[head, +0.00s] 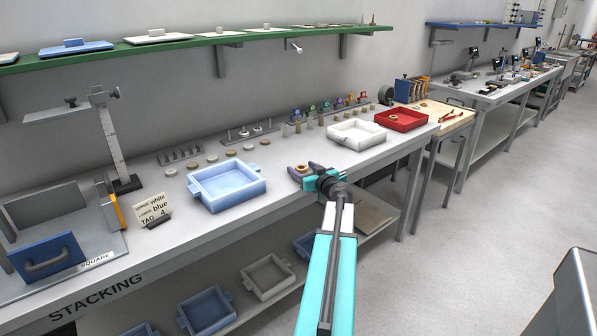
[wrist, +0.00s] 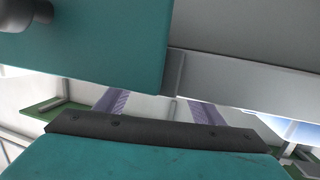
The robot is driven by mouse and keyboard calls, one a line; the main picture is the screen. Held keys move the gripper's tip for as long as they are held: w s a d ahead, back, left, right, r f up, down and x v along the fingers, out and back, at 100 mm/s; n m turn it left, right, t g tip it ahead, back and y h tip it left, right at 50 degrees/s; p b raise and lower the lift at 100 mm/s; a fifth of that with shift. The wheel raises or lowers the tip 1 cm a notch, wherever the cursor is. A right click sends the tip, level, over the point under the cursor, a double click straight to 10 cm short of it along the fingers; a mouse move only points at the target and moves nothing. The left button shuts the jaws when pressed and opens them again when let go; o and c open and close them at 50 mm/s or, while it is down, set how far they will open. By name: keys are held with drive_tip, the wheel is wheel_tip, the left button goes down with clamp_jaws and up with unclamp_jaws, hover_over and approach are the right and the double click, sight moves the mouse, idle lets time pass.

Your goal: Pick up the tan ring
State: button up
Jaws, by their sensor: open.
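My gripper (head: 303,170) is at the front part of the grey bench, between the blue tray and the white tray, its two purple fingers spread. A small tan ring (head: 301,168) shows between or just behind the fingers; I cannot tell whether they touch it. In the wrist view the purple fingers of my gripper (wrist: 155,104) are apart, with no ring visible between them. Much of that view is covered by teal and grey parts.
A blue tray (head: 228,201) stands left of my gripper, a white tray (head: 332,135) and a red tray (head: 377,121) to the right. Several tan and grey discs (head: 232,153) lie behind the blue tray. A green shelf (head: 190,43) runs along the wall above.

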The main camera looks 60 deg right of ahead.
drive_tip(key=shift+c, duration=0.2)
drive_tip(key=c, duration=1.1)
drive_tip(key=shift+o, duration=0.2)
drive_tip(key=shift+r, duration=0.2)
drive_tip(key=shift+r, duration=1.15)
drive_tip(key=b+v, duration=0.7)
drive_tip(key=v, duration=0.6)
drive_tip(key=shift+s+a+f, duration=0.2)
drive_tip(key=shift+s+a, duration=0.1)
drive_tip(key=b, duration=0.3)
drive_tip(key=shift+s, duration=0.2)
drive_tip(key=b+v, duration=0.1)
drive_tip(key=b, duration=0.5)
drive_tip(key=shift+s+a, duration=0.15)
drive_tip(key=shift+a, duration=0.1)
